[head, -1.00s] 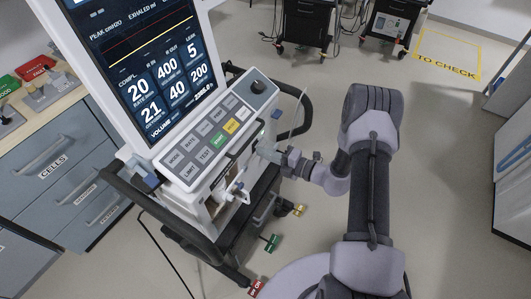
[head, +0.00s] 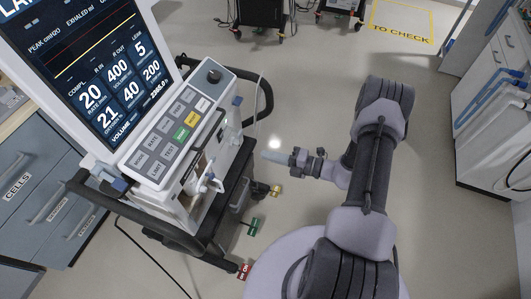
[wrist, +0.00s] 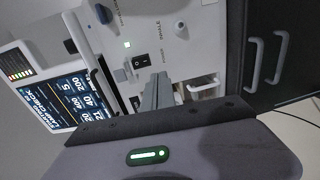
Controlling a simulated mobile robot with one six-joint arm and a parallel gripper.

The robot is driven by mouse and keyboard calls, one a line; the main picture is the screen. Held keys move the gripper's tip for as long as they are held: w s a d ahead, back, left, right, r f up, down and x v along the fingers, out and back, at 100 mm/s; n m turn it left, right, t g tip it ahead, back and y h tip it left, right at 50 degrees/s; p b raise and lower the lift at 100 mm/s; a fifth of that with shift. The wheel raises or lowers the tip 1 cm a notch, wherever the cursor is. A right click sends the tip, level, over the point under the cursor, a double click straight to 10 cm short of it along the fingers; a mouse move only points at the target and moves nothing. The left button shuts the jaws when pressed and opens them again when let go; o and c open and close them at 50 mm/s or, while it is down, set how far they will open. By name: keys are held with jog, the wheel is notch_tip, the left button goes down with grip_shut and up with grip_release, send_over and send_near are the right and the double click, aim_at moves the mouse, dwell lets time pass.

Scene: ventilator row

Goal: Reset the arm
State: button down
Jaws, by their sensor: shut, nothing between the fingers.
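My gripper (head: 272,156) is just right of the ventilator (head: 190,150) in the head view, apart from it and above the floor. Its fingers are together with nothing between them.
The ventilator stands on a cart with black rails (head: 130,212). Drawers (head: 40,195) stand at the left. More carts (head: 255,15) and a yellow floor marking (head: 402,28) are at the back. A white unit with blue hoses (head: 490,125) is at the right. The floor between is clear.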

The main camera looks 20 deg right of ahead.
jog(key=s+a+r+n+g, duration=0.2)
jog(key=a+r+n+g, duration=0.15)
jog(key=r+n, duration=0.35)
jog(key=s+a+r+n+g+h, duration=0.1)
jog(key=s+a+r+n+g, duration=0.2)
jog(key=r+n, duration=0.4)
jog(key=s+a+r+n+g, duration=0.1)
jog(key=a+r+n+g, duration=0.35)
jog(key=r+n, duration=0.25)
jog(key=s+r+n+t+h, duration=0.5)
jog(key=s+r+n+h, duration=0.4)
jog(key=n, duration=1)
jog(key=s+r+b, duration=0.1)
jog(key=s+r, duration=0.2)
jog(key=s, duration=0.1)
jog(key=shift+s+r, duration=0.25)
jog(key=shift+s, duration=0.1)
jog(key=shift+d, duration=0.1)
